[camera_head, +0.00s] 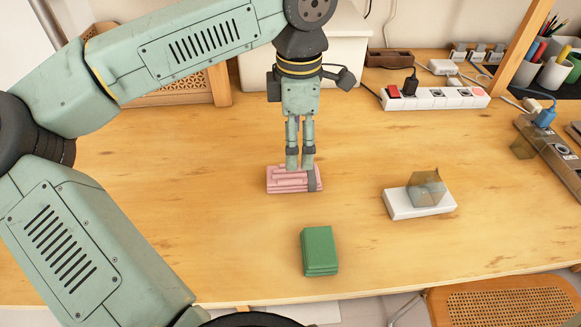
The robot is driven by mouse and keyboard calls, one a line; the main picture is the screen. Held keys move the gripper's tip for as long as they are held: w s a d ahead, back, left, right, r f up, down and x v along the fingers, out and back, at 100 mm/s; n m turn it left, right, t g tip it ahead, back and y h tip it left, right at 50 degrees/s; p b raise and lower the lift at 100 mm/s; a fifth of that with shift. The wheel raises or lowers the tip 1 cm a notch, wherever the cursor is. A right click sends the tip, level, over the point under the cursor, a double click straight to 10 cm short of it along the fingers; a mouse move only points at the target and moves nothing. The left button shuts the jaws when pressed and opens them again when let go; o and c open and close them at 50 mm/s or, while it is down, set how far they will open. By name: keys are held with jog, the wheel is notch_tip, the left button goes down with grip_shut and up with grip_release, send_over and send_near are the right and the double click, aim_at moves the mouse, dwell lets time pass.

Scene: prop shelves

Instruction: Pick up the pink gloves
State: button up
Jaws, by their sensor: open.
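The pink gloves (287,183) lie on the wooden table as a small, flat, layered pink stack with a grey patch at the right end. My gripper (300,167) points straight down over them. Its fingertips are at the upper middle of the stack and hide part of it. The two fingers are slightly apart, with a narrow gap between them. I cannot tell whether the fingertips touch the gloves.
A green folded stack (319,250) lies nearer the front edge. A white box with a translucent brown block (425,187) stands to the right. A white power strip (435,98) lies at the back. The table left of the gloves is clear.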

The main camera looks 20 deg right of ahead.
aim_at(299, 173)
jog(key=f, duration=0.2)
jog(key=f+p, duration=0.1)
jog(key=f, duration=0.5)
jog(key=shift+s+d+p, duration=0.1)
jog(key=shift+d+p, duration=0.15)
jog(key=shift+p, duration=0.15)
jog(key=c, duration=1)
jog(key=shift+r, duration=0.1)
jog(key=shift+c, duration=0.2)
notch_tip(299, 173, up, 10)
jog(key=b, duration=0.1)
jog(key=shift+b, duration=0.35)
jog(key=o, duration=0.4)
jog(key=c, duration=0.5)
